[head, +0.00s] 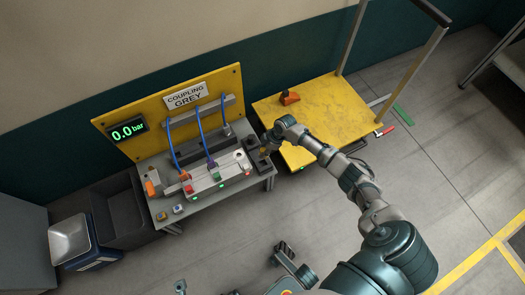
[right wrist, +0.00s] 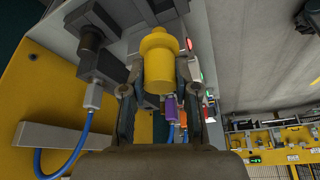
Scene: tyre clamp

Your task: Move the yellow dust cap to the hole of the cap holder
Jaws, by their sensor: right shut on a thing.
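The yellow dust cap (right wrist: 160,62) is a stepped round plug in the middle of the right wrist view. My right gripper (right wrist: 159,88) is shut on it, one finger on each side. In the head view my right gripper (head: 266,149) is at the right end of the grey bench, over a dark block that looks like the cap holder (head: 251,144). The gripper partly covers this block. Its hole and the gap between it and the cap cannot be made out.
The grey bench (head: 208,205) bears a coupling fixture (head: 218,177) with blue hoses (head: 203,130). A yellow panel (head: 155,98) with a 0.0 bar display stands behind. A yellow cart (head: 335,110) is at the right with an orange item (head: 289,98). A dark bin (head: 121,215) is at the left.

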